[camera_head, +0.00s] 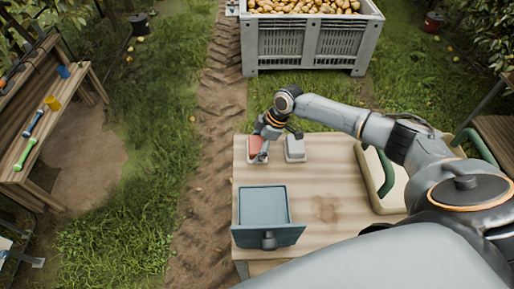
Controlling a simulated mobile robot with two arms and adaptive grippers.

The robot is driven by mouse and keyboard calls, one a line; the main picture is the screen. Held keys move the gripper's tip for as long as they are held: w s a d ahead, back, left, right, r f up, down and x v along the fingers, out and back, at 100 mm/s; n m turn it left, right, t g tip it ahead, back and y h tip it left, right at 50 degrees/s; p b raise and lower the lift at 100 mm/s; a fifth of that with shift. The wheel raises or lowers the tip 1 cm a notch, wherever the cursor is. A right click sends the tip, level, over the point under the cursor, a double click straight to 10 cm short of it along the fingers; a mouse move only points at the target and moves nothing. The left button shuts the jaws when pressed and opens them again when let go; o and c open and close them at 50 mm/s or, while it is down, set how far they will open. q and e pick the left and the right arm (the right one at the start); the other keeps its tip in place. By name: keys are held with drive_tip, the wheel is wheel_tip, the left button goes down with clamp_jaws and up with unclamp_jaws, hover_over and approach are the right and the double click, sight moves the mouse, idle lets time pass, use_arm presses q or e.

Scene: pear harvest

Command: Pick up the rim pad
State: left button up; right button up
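A small reddish pad (256,145), which may be the rim pad, lies in a light tray at the far left corner of the wooden table (330,180). My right gripper (263,152) points down over this pad, at its right side, and covers part of it. The picture is too small to show whether the fingers touch the pad or are closed on it. A grey block-like item (295,149) sits in a similar light tray just to the right. My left gripper is not in view.
A blue-grey box (264,206) with a front panel and knob stands at the table's near left. A large grey crate of pears (306,45) stands beyond the table. A wooden bench with tools (58,115) is far left.

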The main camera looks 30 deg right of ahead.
sight(256, 144)
drive_tip(key=c, duration=0.5)
drive_tip(key=shift+o, duration=0.2)
drive_tip(key=shift+w+r+b, duration=0.1)
drive_tip(key=shift+r+b, duration=0.25)
drive_tip(key=shift+r, duration=0.1)
drive_tip(key=v, duration=0.1)
drive_tip(key=b+v, duration=0.1)
drive_tip(key=shift+a+r, duration=0.15)
drive_tip(key=shift+r, duration=0.2)
drive_tip(key=s+d+r+b, duration=0.3)
drive_tip(key=s+d+r, duration=0.4)
drive_tip(key=s+r, duration=0.2)
drive_tip(key=shift+s+r+b, duration=0.3)
drive_tip(key=shift+s, duration=0.95)
drive_tip(key=shift+d, duration=0.1)
